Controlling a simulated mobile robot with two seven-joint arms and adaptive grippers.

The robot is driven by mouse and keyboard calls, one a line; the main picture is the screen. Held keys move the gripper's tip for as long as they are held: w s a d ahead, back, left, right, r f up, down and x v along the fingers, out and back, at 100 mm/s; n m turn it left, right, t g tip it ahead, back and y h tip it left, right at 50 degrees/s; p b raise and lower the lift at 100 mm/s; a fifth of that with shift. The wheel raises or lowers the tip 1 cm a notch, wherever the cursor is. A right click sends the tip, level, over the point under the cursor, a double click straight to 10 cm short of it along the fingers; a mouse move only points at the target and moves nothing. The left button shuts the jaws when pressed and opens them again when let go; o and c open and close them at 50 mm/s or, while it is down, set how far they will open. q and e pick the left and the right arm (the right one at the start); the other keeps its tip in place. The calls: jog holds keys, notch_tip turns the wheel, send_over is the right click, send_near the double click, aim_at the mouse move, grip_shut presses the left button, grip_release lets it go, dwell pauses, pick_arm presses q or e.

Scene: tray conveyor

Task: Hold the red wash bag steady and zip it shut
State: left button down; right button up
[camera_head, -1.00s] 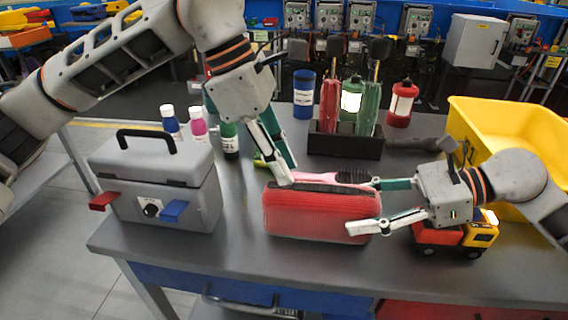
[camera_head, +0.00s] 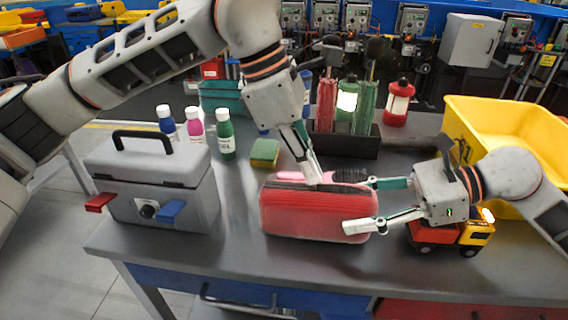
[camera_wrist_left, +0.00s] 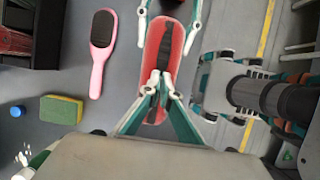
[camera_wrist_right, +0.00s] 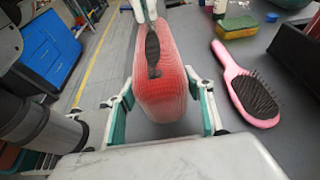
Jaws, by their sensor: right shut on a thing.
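The red wash bag (camera_head: 312,223) lies on the grey table. A dark zip strip runs along its top, clear in the left wrist view on the bag (camera_wrist_left: 151,46) and in the right wrist view (camera_wrist_right: 160,103). My right gripper (camera_head: 359,206) is shut on the bag's right end, one finger along each long side. My left gripper (camera_head: 314,182) points down at the zip line near the middle of the bag's top. Its fingertips (camera_wrist_left: 160,82) look together; they hide the zip pull, so I cannot tell whether it is between them.
A pink hairbrush (camera_wrist_left: 101,43) lies just behind the bag. A sponge (camera_head: 265,153) and several bottles stand behind left. A grey toolbox (camera_head: 160,198) is left, a toy truck (camera_head: 437,234) right, a yellow bin (camera_head: 470,125) back right, a black caddy (camera_head: 345,143) behind.

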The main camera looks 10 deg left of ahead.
pick_arm(q)
jog(key=d, duration=0.9)
jog(key=shift+d, duration=0.25)
pick_arm(e)
jog(key=shift+o, duration=0.2)
jog(key=shift+s, duration=0.1)
jog(key=shift+a, duration=0.1)
pick_arm(q)
jog(key=c, duration=2.3)
grip_release()
jog(key=shift+c, duration=0.2)
pick_arm(e)
jog(key=shift+c, duration=0.2)
pick_arm(q)
jog(key=shift+a+r, duration=0.25)
jog(key=shift+r, duration=0.25)
jog(key=v, duration=1.1)
